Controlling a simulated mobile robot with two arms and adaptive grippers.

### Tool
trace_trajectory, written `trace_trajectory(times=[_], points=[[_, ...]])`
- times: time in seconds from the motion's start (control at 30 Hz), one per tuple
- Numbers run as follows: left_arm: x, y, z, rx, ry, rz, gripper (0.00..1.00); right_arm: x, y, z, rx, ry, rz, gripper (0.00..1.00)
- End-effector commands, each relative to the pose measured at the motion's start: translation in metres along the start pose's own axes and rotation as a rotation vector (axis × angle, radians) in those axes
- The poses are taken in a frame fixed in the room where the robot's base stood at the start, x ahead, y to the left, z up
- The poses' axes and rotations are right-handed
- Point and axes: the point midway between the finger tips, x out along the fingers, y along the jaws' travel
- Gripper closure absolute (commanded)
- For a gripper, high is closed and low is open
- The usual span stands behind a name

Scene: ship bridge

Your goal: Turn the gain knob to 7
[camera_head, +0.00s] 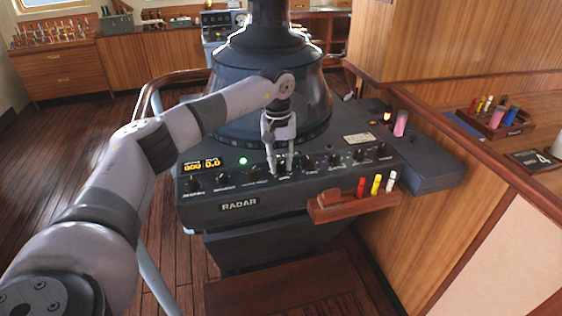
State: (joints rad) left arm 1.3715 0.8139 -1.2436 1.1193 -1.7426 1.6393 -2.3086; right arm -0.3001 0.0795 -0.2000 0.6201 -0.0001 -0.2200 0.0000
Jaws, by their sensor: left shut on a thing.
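The radar console (285,195) stands in the middle of the view, with a row of black knobs along its sloped front panel. My left gripper (280,168) reaches down onto the panel from above. Its two fingers are shut on one black knob (283,170) near the middle of the row. Its label and pointer are hidden or too small to read, so I cannot tell its setting or confirm that it is the gain knob. Other knobs sit to the left (221,178) and to the right (334,160). My right gripper is not in view.
A wooden holder (345,207) with red, yellow and white markers juts from the console's front right. A dark cone-shaped housing (268,85) rises behind the panel. A curved rail (150,95) runs along the left. A wooden counter (480,160) stands close at right.

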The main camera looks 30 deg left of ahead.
Motion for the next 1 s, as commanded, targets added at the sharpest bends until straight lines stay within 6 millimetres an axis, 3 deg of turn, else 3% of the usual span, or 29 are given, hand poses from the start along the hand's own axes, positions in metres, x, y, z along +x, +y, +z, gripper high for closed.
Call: trace_trajectory(times=[0.33,0.87,0.9,1.0], points=[[-0.0009,-0.0002,-0.0008,0.140,-0.005,0.000,1.00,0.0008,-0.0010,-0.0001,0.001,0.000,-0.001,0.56],[-0.0011,-0.0003,-0.0010,0.165,-0.005,0.000,1.00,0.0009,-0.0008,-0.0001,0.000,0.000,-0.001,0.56],[-0.0011,-0.0003,-0.0010,0.165,-0.005,0.000,0.76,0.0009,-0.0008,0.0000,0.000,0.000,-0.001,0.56],[-0.0010,-0.0003,-0.0009,0.164,-0.005,0.000,0.69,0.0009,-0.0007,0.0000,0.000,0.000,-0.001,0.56]])
